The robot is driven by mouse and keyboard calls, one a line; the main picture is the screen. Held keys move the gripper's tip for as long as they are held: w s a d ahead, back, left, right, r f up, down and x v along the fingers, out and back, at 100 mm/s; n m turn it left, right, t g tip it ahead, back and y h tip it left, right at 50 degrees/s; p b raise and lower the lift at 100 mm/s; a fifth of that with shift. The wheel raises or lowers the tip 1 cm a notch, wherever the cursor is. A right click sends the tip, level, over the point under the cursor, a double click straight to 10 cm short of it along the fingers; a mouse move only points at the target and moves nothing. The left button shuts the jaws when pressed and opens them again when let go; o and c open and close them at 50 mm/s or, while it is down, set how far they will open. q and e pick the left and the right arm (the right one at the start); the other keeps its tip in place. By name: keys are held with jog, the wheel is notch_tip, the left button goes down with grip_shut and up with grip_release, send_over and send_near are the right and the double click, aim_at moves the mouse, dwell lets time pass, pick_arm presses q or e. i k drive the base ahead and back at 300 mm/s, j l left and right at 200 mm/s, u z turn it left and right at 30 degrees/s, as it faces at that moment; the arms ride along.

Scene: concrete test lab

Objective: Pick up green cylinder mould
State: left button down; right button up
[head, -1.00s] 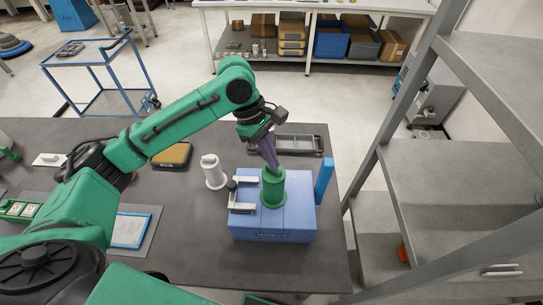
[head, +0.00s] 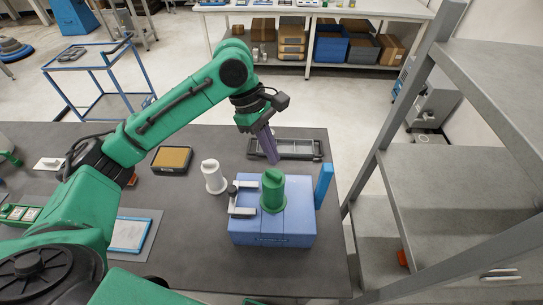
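The green cylinder mould (head: 273,194) stands upright on top of the blue machine (head: 272,232), towards its back. A clamp-like grey bracket (head: 241,198) sits at its left on the machine. My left gripper (head: 273,160) points down just above and behind the mould's top, with its purple-grey fingers close together in this view. The mould does not appear to be held. Whether the fingers are parted is not clear from this angle. My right gripper is not in view.
A white cylinder (head: 214,178) stands left of the machine. A blue upright panel (head: 323,182) is at its right. A grey tray (head: 285,148) lies behind, and a yellow-topped box (head: 172,160) is further left. A grey shelf rack (head: 440,185) stands at the right.

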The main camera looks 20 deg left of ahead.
aim_at(273, 201)
jog(key=k, duration=1.5)
